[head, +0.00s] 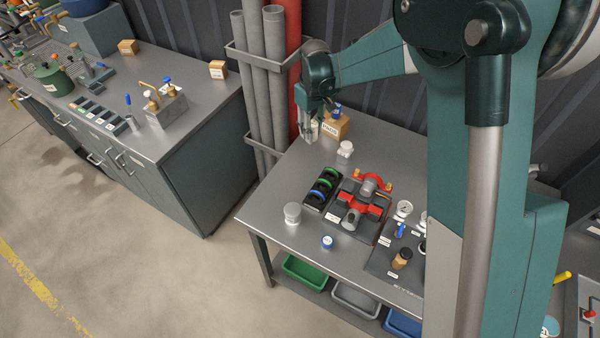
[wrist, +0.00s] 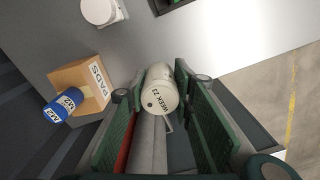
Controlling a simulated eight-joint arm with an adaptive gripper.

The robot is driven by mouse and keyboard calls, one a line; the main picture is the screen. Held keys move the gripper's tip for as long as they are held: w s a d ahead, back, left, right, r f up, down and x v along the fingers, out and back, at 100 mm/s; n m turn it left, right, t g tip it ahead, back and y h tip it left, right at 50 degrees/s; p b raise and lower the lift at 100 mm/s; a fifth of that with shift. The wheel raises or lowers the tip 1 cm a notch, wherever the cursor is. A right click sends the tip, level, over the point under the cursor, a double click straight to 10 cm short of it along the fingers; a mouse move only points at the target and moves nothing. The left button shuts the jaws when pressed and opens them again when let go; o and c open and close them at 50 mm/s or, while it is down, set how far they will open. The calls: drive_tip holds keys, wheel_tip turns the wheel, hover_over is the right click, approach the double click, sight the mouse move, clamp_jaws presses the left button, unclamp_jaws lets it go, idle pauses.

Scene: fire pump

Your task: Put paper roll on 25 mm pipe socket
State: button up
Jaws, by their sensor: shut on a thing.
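My gripper (head: 308,126) is above the back left corner of the workbench, beside the wall pipes. It is shut on the paper roll (wrist: 163,88), a cream cylinder marked "WEEK 22", which sits between the two green fingers (wrist: 163,100) in the wrist view. In the head view the roll is small and partly hidden by the gripper. No label naming a 25 mm pipe socket can be read. A white round fitting on a squarish base (head: 345,149) stands on the bench right of the gripper; it also shows in the wrist view (wrist: 100,10). I cannot tell whether it is the socket.
A box marked "PADS" (head: 336,126) with a blue can (wrist: 64,105) stands close to the gripper. Grey pipes and a red pipe (head: 283,60) rise just left. A red pump (head: 362,205), green and blue rings, a white cylinder (head: 292,213) and gauges occupy the bench.

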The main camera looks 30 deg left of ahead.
drive_tip(key=s+d+r+p, duration=0.1)
drive_tip(key=s+r, duration=0.1)
drive_tip(key=s, duration=0.5)
drive_tip(key=s+d+r, duration=0.2)
drive_tip(key=s+r, duration=0.1)
drive_tip(key=s, duration=0.4)
wheel_tip(320, 180, up, 2)
drive_tip(key=p, duration=0.1)
hover_over(292, 209)
drive_tip(key=shift+r+m, duration=0.15)
drive_tip(key=shift+m, duration=0.15)
drive_tip(key=shift+f, duration=2.9)
drive_tip(key=shift+f, duration=0.15)
drive_tip(key=shift+f+p, duration=0.3)
drive_tip(key=shift+f, duration=1.65)
drive_tip(key=shift+f, duration=0.15)
